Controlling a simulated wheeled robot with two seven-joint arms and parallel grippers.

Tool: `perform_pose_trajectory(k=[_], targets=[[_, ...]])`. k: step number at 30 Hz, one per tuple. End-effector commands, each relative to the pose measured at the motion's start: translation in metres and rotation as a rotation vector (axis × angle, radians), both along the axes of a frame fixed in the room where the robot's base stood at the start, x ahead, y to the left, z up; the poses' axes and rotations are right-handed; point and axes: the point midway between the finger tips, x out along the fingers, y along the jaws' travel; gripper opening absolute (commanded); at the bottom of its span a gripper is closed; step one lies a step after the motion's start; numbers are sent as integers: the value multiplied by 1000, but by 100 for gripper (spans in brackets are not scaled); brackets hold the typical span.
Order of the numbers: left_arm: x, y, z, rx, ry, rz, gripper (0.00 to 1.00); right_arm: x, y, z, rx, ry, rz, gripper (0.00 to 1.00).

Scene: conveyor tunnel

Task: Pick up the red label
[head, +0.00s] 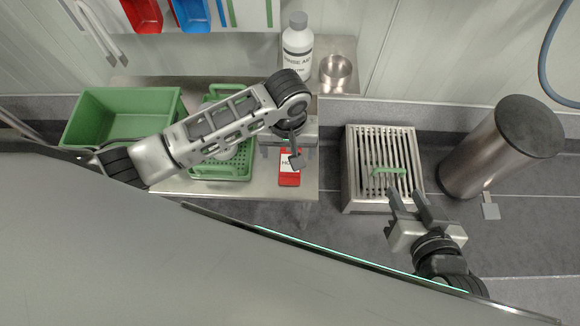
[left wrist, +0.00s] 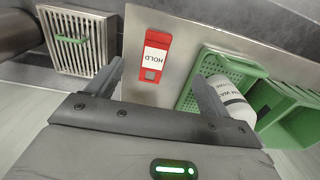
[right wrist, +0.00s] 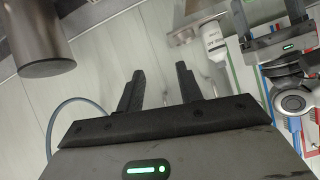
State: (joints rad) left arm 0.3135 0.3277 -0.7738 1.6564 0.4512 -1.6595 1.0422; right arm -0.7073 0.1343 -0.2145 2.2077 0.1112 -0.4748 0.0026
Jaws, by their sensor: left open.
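The red label (head: 289,179) lies flat on the steel table near its front right edge; it has a white patch with lettering. In the left wrist view the label (left wrist: 151,74) reads HOLD upside down and shows between and beyond my open fingers. My left gripper (head: 294,158) hangs over the label in the head view, hiding part of it; the jaws (left wrist: 160,84) are open and empty, apart from the label. My right gripper (head: 408,200) is open and empty in front of the slatted steel box, away from the label; its spread fingers show in the right wrist view (right wrist: 159,88).
A green bin (head: 125,98) and a green perforated basket (head: 221,172) stand left of the label. A white bottle (head: 297,50) and metal bowl (head: 336,72) are behind. Right of the table are the slatted box (head: 352,171) with a green handle and a steel cylinder (head: 497,147).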

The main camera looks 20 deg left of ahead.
Motion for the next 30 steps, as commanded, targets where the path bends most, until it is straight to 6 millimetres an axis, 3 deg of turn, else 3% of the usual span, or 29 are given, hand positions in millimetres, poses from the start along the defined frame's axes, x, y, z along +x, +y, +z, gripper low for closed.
perform_pose_trajectory(k=[9,20,30], targets=[[-1,0,-71,1,0,-1,80,4,0,-10,-4,-31,0,36],[-1,-2,-104,-2,-3,-2,80,4,0,-12,-6,-47,6,36],[-6,-4,-147,-2,-3,-2,80,3,1,-18,-10,-66,13,36]])
